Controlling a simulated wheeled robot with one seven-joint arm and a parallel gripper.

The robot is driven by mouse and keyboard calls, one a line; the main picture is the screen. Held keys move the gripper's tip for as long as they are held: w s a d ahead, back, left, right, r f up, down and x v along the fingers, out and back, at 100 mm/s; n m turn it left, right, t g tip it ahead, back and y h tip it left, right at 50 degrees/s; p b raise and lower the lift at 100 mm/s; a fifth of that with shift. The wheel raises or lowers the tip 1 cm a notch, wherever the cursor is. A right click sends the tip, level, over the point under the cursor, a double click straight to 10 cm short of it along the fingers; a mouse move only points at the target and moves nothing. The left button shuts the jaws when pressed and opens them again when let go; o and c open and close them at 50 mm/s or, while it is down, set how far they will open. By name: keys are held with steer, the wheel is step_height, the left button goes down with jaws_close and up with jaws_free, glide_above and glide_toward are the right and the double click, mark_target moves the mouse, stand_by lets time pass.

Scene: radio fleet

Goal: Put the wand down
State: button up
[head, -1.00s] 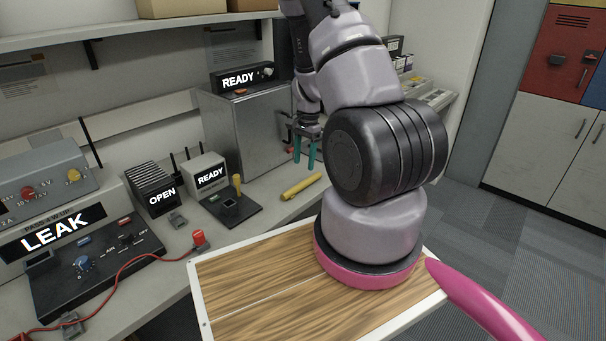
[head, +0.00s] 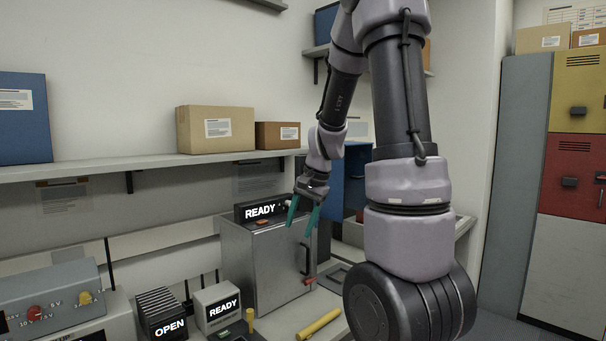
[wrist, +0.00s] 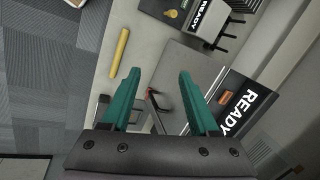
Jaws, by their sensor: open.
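The yellow wand (head: 318,325) lies on its side on the grey bench, in front of the grey metal cabinet. It also shows at the upper left of the wrist view (wrist: 120,50), with nothing gripping it. My gripper (head: 301,230) has teal fingers and is raised in front of the cabinet, above and apart from the wand. In the wrist view my gripper (wrist: 158,72) is open, with nothing held between its fingers.
The metal cabinet (head: 265,265) has a READY display (head: 262,210) on top and a dark handle. An OPEN unit (head: 162,314) and a smaller READY unit (head: 217,307) stand to its left. A shelf (head: 140,167) with cardboard boxes runs above the bench.

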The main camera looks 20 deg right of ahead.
steer(key=s+a+r+n+t, duration=0.2)
steer(key=s+a+r+n, duration=0.1)
steer(key=s+r, duration=0.5)
steer(key=s+a+r+n+t, duration=0.2)
steer(key=s+a+r+n, duration=0.1)
steer(key=s+r, duration=0.5)
steer(key=shift+s+a+r+t+h, duration=0.3)
steer(key=shift+s+r, duration=0.05)
steer(key=shift+s, duration=0.15)
